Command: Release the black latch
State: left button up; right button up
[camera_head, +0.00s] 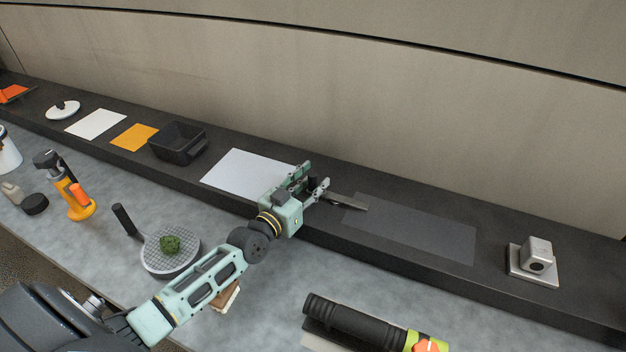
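My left gripper (313,185) is over the raised dark shelf, between the white sheet and the dark grey mat. Its fingers are around a small dark piece, which I take to be the black latch (314,184); the fingers hide most of it. A flat grey metallic strip (347,201) extends from the fingers to the right, over the left end of the dark grey mat (420,230). I cannot tell whether the strip touches the mat. My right gripper is not in view.
The white sheet (235,172) and a black bin (178,143) are left of the gripper. A small silver device (537,254) stands at the right. A racket with a green ball (170,244), an orange tool (77,200) and a black cylinder (352,322) occupy the lower counter.

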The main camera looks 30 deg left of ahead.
pick_arm(q)
jog(key=shift+w, duration=0.2)
grip_shut()
dwell(0.3)
